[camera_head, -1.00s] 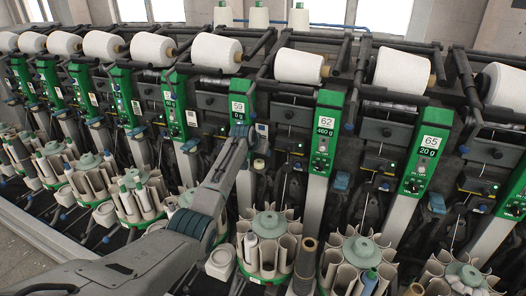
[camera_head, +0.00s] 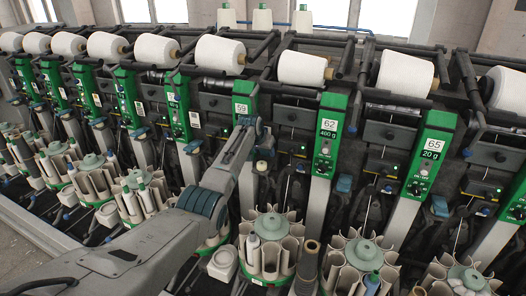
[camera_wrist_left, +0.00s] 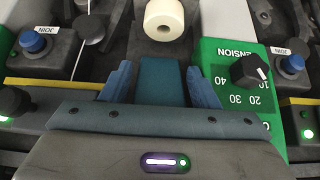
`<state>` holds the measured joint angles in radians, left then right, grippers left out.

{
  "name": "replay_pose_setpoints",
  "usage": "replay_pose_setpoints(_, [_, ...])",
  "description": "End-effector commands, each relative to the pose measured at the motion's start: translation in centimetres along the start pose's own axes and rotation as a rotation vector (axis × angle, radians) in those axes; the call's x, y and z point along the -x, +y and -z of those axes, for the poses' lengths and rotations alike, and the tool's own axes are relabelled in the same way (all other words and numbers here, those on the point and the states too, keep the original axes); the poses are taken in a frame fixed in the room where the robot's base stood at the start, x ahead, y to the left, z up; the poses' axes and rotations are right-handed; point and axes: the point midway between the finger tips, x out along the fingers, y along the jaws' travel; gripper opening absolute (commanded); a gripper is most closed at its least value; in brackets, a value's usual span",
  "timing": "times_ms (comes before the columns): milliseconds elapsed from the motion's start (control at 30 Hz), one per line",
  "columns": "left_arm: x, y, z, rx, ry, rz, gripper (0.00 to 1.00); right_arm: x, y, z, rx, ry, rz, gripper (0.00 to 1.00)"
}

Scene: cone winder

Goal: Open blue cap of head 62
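Head 62 has a green panel (camera_head: 325,145) marked 62 and 460 g, right of centre in the head view. My left gripper (camera_head: 262,138) is between the panels of heads 59 and 62, nearer 59. In the left wrist view my left gripper (camera_wrist_left: 160,85) is open, its two blue fingers on either side of a flat teal-blue cap (camera_wrist_left: 160,75). The fingers are close beside the cap; I cannot tell whether they touch it. In the head view the arm hides this cap. My right gripper is not in view.
A cream bobbin (camera_wrist_left: 164,18) is just beyond the cap. A green TENSION panel (camera_wrist_left: 225,60) with a black knob (camera_wrist_left: 250,71) is close to the right finger. Another teal cap (camera_head: 344,183) is right of the 62 panel. Bobbin magazines (camera_head: 270,245) stand below.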

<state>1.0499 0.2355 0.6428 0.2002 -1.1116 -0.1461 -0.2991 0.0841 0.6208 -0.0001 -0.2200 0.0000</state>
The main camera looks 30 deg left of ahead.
Motion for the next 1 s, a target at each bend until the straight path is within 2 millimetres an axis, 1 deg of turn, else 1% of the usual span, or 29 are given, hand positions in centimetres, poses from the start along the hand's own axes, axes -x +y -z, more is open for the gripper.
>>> replay_pose_setpoints(367, [0.2,0.0,0.0,0.000,0.001,0.000,0.57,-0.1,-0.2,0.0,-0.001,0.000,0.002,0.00])
replay_pose_setpoints(533, [1.4,0.0,0.0,-0.001,0.001,0.000,0.57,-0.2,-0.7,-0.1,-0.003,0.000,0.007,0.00])
replay_pose_setpoints(667, [3.1,0.0,0.0,-0.001,0.002,0.001,0.57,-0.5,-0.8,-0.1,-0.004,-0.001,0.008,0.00])
replay_pose_setpoints(700, [3.0,-0.1,-0.7,-0.001,0.000,0.001,0.57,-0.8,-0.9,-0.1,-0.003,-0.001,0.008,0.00])
replay_pose_setpoints(767, [3.4,-0.1,-1.3,-0.001,0.000,0.002,0.57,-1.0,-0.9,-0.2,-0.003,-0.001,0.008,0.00])
replay_pose_setpoints(1000, [5.1,0.0,-3.8,-0.001,0.001,0.001,0.57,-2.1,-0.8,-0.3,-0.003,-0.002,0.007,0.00])
